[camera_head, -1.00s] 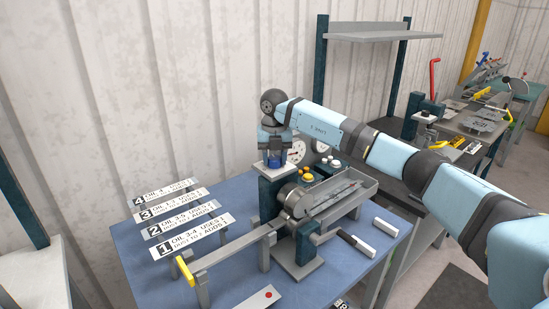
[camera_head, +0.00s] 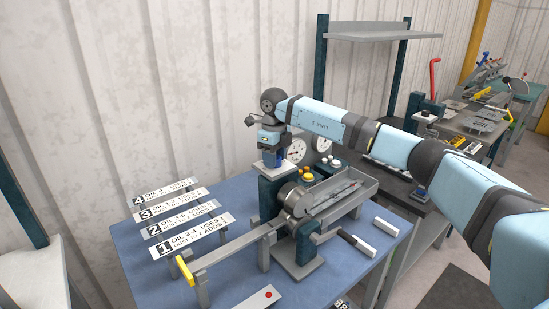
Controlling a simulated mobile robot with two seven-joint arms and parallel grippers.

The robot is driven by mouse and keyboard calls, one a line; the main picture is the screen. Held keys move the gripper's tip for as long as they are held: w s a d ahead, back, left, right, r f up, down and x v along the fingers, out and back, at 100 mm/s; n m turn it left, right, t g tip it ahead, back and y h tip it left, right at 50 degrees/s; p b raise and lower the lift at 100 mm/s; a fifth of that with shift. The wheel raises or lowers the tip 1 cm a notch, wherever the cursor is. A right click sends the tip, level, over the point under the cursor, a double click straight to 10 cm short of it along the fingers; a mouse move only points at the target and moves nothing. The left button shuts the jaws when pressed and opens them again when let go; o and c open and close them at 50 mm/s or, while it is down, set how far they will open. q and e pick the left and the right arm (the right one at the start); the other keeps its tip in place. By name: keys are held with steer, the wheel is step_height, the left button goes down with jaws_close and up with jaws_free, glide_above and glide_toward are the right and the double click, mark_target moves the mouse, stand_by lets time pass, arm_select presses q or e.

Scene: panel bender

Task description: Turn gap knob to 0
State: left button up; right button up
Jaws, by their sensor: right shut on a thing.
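The panel bender (camera_head: 276,196) stands on the blue table, a dark teal post with a light grey plate (camera_head: 262,170) on top. My right arm reaches in from the right, and my right gripper (camera_head: 272,160) points down at this plate. My left gripper is not in view.
A round grey hub (camera_head: 295,200) and a long bar with a yellow end (camera_head: 185,270) sit below the gripper. Dials (camera_head: 296,150), a grey tray (camera_head: 342,193) and buttons are close on the right. Numbered label strips (camera_head: 190,236) stand at left.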

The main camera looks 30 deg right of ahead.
steer(key=n, duration=0.5)
steer(key=shift+n, duration=0.3)
steer(key=n, duration=0.5)
steer(key=shift+b, duration=0.4)
steer(key=shift+n, duration=0.3)
steer(key=o, duration=0.9)
steer(key=shift+o, duration=0.2)
steer(key=shift+r, duration=0.15)
step_height(320, 180, up, 14)
steer(key=b, duration=0.1)
steer(key=shift+f, duration=0.25)
